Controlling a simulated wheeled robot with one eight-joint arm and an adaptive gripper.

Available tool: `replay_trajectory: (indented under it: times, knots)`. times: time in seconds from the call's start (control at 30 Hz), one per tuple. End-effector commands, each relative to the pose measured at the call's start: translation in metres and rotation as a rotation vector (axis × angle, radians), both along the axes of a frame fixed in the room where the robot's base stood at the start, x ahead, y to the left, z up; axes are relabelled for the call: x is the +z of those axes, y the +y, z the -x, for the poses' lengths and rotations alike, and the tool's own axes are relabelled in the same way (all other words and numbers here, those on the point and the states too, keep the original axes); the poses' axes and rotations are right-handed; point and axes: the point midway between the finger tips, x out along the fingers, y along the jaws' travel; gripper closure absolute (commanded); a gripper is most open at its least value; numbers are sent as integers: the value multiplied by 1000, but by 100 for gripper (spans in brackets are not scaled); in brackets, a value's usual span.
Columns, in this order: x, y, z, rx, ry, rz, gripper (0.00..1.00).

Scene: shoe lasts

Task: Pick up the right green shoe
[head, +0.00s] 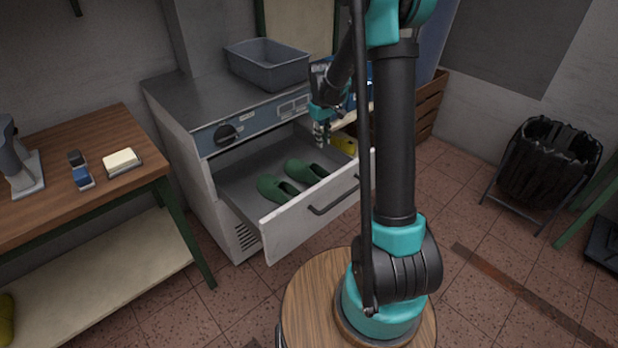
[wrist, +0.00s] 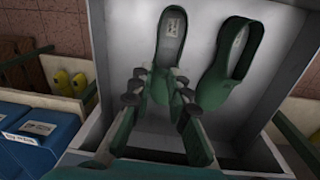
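Two green clog-like shoes lie side by side in the open drawer in the head view: the right green shoe (head: 304,173) and the left green shoe (head: 277,189). The wrist view looks from the opposite side, so the right shoe (wrist: 170,42) shows on the left there and the other shoe (wrist: 215,92) on the right.
The drawer (head: 320,208) extends from a grey cabinet (head: 170,105) with a grey bin (head: 268,72) on top. Yellow shoes (wrist: 70,82) and a blue box (wrist: 35,130) lie beside the drawer. A wooden workbench (head: 95,190) stands left. Drawer walls surround the shoes.

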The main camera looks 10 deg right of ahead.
Motion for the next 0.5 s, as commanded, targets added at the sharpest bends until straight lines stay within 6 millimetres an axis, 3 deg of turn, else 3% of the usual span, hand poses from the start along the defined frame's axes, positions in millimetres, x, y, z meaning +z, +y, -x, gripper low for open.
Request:
replay_trajectory:
  times: [0.27, 0.5]
  knots:
    - [-22, 2, -12, 24, 16, 5, 83]
    - [-68, -1, -14, 22, 15, 5, 83]
